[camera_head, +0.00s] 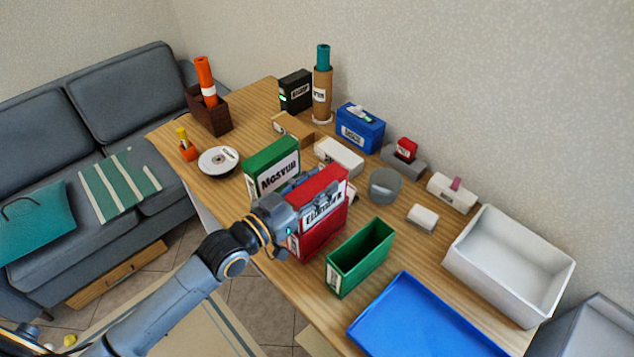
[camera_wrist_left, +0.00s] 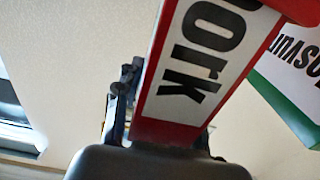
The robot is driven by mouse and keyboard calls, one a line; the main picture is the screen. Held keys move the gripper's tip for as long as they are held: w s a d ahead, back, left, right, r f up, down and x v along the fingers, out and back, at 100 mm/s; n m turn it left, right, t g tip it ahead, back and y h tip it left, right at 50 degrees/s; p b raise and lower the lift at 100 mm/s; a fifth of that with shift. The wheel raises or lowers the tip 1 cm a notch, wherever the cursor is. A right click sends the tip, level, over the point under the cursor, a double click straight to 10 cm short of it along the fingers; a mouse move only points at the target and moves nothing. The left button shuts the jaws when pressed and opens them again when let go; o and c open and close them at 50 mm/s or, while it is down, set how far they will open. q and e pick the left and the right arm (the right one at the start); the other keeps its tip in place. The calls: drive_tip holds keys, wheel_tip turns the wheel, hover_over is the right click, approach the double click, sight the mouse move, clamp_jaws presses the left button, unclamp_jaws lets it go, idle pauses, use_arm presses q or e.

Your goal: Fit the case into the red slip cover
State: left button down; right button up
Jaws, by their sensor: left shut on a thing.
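My left gripper (camera_head: 300,192) is shut on the red case (camera_head: 328,183), which has a white label with black letters. The case also fills the middle of the left wrist view (camera_wrist_left: 215,45), tilted there, with "ork" readable. In the head view the red slip cover (camera_head: 322,240) stands on the table directly below the case, near the front edge. The case's lower part overlaps the cover in the picture. I cannot tell whether it is inside the cover or just above it, as my gripper and the case hide the cover's opening. My right gripper is not in view.
A green case (camera_head: 270,168) stands close behind-left; it also shows in the left wrist view (camera_wrist_left: 290,105). An empty green slip cover (camera_head: 345,268) stands close right. A grey cup (camera_head: 385,186), blue tray (camera_head: 420,325) and white bin (camera_head: 512,262) are farther right.

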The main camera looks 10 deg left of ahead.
use_arm(q)
drive_tip(key=shift+f+b, duration=0.35)
drive_tip(key=shift+f, duration=0.15)
drive_tip(key=c, duration=0.7)
unclamp_jaws()
drive_tip(key=shift+c, duration=0.2)
drive_tip(key=shift+f, duration=0.1)
drive_tip(key=shift+s, duration=0.1)
drive_tip(key=v, duration=1.2)
